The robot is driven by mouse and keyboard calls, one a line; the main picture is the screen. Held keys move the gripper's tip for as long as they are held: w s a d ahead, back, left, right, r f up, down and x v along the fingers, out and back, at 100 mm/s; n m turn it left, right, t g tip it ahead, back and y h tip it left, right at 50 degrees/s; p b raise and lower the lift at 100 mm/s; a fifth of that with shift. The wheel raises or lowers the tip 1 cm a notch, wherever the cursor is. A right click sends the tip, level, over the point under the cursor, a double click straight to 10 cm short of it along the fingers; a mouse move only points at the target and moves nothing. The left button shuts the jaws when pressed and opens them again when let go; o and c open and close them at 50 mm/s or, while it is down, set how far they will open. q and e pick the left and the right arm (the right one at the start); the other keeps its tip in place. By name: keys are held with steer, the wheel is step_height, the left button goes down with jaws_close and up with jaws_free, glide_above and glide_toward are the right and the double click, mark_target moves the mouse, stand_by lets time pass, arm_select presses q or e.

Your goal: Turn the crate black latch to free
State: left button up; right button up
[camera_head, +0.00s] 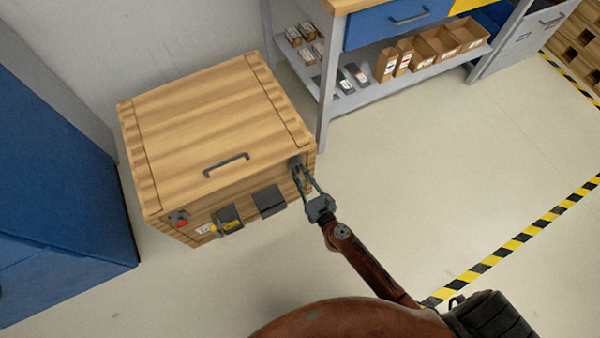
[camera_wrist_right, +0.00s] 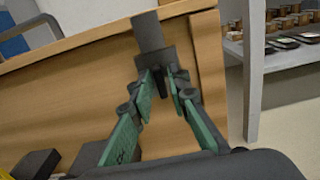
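The wooden crate (camera_head: 215,130) stands on the floor with its lid down. The black latch (camera_head: 295,161) is at the upper right of its front face, near the lid edge. In the right wrist view the latch (camera_wrist_right: 149,32) shows as a dark upright bar above a wider dark base. My right gripper (camera_head: 299,176) reaches the latch from the front right. In the wrist view the green-padded fingers (camera_wrist_right: 162,84) are drawn close together on the lower part of the latch. The fingertips partly hide the contact. My left gripper is not in view.
The crate front also bears a red latch (camera_head: 179,219), two dark blocks (camera_head: 269,201), and a yellow part (camera_head: 231,225). A lid handle (camera_head: 226,163) is on top. A blue cabinet (camera_head: 60,190) stands left, a workbench (camera_head: 325,90) behind right. The floor at right is clear.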

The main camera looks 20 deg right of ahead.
jaws_close()
steer(key=shift+n, duration=0.4)
steer(key=shift+a+r+n+p, duration=0.1)
steer(key=shift+n+p, duration=0.55)
steer(key=shift+n, duration=0.45)
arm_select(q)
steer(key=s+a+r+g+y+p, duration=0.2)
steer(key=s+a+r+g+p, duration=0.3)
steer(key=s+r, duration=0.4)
arm_select(e)
steer(key=n+b, duration=0.1)
steer(key=n, duration=0.9)
steer(key=shift+a, duration=0.15)
steer(key=shift+f+n+p, duration=0.2)
steer(key=shift+n+p, duration=0.2)
steer(key=shift+n, duration=0.7)
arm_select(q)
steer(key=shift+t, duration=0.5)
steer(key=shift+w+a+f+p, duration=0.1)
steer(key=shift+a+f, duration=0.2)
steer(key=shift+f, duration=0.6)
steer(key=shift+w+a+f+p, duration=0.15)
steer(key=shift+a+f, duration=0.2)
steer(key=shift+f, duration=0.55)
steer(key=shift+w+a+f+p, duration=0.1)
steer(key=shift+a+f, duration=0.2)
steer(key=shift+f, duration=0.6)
arm_select(e)
steer(key=shift+f+n, duration=0.1)
steer(key=shift+n, duration=0.9)
